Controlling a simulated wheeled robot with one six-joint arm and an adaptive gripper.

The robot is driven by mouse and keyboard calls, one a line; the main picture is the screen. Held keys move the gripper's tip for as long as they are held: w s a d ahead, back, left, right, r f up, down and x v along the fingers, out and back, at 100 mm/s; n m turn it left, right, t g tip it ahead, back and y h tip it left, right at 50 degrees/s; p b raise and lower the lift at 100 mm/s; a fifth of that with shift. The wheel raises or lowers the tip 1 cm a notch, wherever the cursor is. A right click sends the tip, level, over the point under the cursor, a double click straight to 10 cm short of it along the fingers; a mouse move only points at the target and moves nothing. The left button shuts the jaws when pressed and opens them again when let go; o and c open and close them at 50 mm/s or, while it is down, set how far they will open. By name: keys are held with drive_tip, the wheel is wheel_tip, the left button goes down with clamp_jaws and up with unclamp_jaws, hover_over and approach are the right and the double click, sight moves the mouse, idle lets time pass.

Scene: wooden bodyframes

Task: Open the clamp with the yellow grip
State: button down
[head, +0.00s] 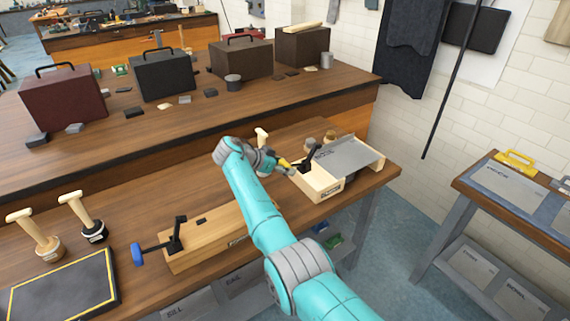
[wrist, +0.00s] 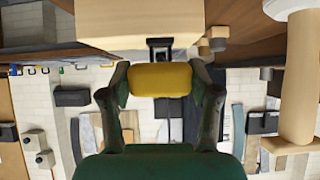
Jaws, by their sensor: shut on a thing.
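The clamp with the yellow grip (head: 284,163) is on the wooden frame (head: 318,187) at the right part of the bench. Its black arm (head: 308,158) stands up near the frame's left end. In the wrist view the yellow grip (wrist: 160,79) fills the space between the fingers of my gripper (wrist: 160,92), with a finger on each side. My gripper (head: 280,164) is shut on this grip. A second clamp with a blue grip (head: 137,255) is on the other wooden frame (head: 205,240), left of my arm.
A grey plate (head: 345,158) lies on the right frame. Wooden-handled stamps (head: 40,235) and a dark yellow-edged pad (head: 60,290) are at the left. Several cases (head: 165,74) stand on the bench behind. A side table (head: 515,195) stands at the right, across a floor gap.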

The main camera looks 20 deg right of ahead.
drive_tip(key=shift+s+a+f, duration=0.1)
drive_tip(key=shift+a+f, duration=0.1)
drive_tip(key=shift+f, duration=0.2)
drive_tip(key=shift+c, duration=1.5)
unclamp_jaws()
drive_tip(key=shift+o, duration=0.3)
drive_tip(key=shift+r, duration=0.1)
drive_tip(key=v, duration=1.2)
